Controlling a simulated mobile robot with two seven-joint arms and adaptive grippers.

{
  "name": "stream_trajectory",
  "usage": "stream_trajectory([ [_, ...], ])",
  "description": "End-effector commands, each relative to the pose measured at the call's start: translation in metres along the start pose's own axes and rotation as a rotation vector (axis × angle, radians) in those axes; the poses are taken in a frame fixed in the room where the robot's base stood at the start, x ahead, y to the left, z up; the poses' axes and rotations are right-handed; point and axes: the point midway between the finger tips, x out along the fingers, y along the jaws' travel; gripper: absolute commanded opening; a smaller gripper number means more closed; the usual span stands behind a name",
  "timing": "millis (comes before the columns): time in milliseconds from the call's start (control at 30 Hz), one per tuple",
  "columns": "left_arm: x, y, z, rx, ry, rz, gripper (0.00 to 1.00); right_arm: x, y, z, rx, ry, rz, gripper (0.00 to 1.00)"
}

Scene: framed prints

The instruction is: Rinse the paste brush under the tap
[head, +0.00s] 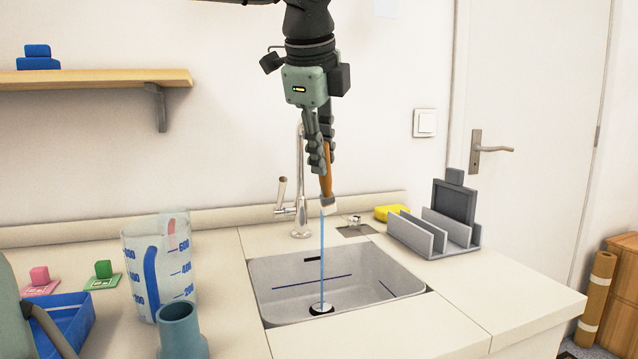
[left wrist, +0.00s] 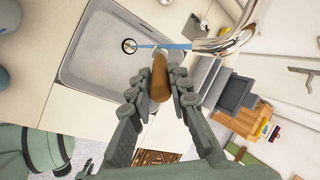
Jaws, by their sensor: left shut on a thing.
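The paste brush (head: 327,178) has an orange-brown wooden handle and a pale head, and hangs head down. My left gripper (head: 320,170) is shut on its handle above the sink (head: 408,291). The handle also shows between the fingers in the left wrist view (left wrist: 160,80). The chrome tap (head: 300,200) stands behind the sink, its spout partly hidden by my gripper; the spout shows in the left wrist view (left wrist: 228,42). A thin blue water stream (head: 322,255) falls to the drain. The brush head appears at the stream; exact contact is hard to tell.
A grey rack (head: 432,236) and yellow sponge (head: 391,212) stand right of the sink. A measuring jug (head: 158,265), a blue-grey cup (head: 182,330) and a blue tray (head: 62,318) stand left. A wooden shelf (head: 100,79) is on the wall. The front right counter is clear.

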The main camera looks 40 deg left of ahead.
Motion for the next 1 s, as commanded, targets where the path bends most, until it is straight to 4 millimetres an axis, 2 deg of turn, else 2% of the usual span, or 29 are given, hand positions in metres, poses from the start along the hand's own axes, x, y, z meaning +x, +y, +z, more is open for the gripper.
stream_trajectory([
  [633, 0.000, 0.003, 0.011, -0.001, 0.002, -0.002, 0.00, 0.008, -0.002, 0.002, 0.000, 0.000, 0.000, 0.25],
  [1000, 0.000, 0.002, 0.007, 0.000, 0.001, 0.000, 0.00, 0.009, -0.002, 0.003, 0.000, 0.000, 0.000, 0.25],
])
